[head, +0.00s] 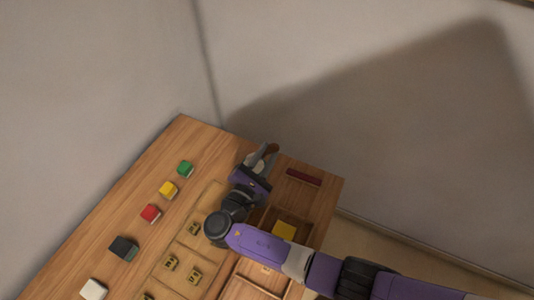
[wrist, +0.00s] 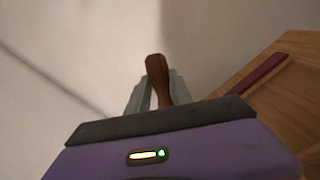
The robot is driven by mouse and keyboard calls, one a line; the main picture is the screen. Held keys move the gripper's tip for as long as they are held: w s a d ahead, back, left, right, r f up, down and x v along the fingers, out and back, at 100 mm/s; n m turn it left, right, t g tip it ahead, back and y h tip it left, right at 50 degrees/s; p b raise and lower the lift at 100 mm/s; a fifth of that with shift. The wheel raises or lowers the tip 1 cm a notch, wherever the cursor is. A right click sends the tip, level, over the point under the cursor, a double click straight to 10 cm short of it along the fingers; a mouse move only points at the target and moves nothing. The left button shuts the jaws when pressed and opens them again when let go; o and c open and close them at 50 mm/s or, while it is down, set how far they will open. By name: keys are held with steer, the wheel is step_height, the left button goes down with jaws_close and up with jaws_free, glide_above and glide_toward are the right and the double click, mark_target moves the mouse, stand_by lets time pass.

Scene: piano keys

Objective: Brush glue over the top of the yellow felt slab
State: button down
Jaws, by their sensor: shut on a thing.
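My gripper (head: 262,160) is shut on a brown wooden handle (wrist: 157,78), which also shows in the head view (head: 272,149). The handle stands up between the fingers in the wrist view; any bristles are hidden. The gripper is at the far edge of the table. A flat yellow piece (head: 284,230) lies in a wooden tray, beside my arm and nearer than the gripper. A second yellow block (head: 168,189) stands in a row at the left. I cannot tell from texture which of the two is felt. No glue can be made out.
Green (head: 185,168), red (head: 150,213), black (head: 123,247) and white (head: 93,289) blocks line the table's left. A pale board (head: 205,210) bears several small brass-coloured pieces (head: 194,228). A dark red bar (head: 303,177) lies at the far right, also in the wrist view (wrist: 257,74). Walls stand behind.

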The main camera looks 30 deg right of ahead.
steer(key=shift+r+p, duration=0.7)
steer(key=shift+r, duration=1.95)
steer(key=w+a+r+n+t+y+b, duration=0.3)
steer(key=w+a+n+t+y, duration=0.25)
steer(key=a+y, duration=0.25)
steer(key=s+d+f+n+b, duration=0.1)
steer(key=s+d+f+b, duration=0.1)
steer(key=s+d, duration=0.1)
steer(key=s+d+f+n+t+y+b, duration=0.1)
steer(key=s+d+f+b, duration=0.1)
steer(key=s, duration=0.4)
steer(key=shift+s+d+f, duration=0.3)
steer(key=shift+d+f, duration=0.15)
steer(key=shift+d, duration=0.1)
steer(key=shift+d+t, duration=0.1)
steer(key=shift+t, duration=0.15)
